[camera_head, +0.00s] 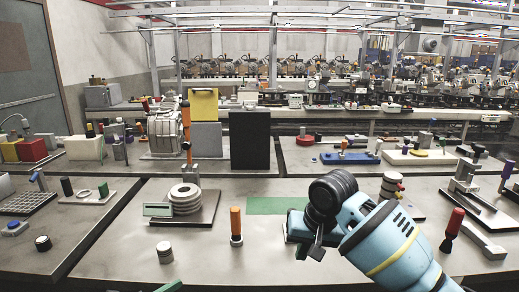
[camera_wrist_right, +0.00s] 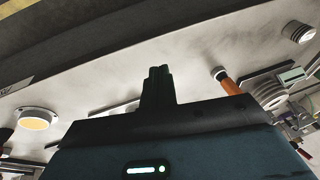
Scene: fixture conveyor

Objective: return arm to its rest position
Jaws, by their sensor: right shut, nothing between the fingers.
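My right arm (camera_head: 385,240), light blue with black joints, comes in from the lower right and reaches over the middle of the near table. My right gripper (camera_head: 316,243) hangs above the table, right of an orange-handled tool (camera_head: 236,226). In the right wrist view my right gripper's dark fingers (camera_wrist_right: 158,72) are together with nothing between them. The orange-handled tool also shows in this view (camera_wrist_right: 230,86), apart from the fingers.
A stack of pale rings (camera_head: 185,197) stands on a dark plate to the left. A small ribbed cylinder (camera_head: 165,252) stands nearer. A red-handled tool (camera_head: 453,228) stands right of my arm. A tall black panel (camera_head: 250,140) is behind. The table front between the small cylinder and my arm is largely clear.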

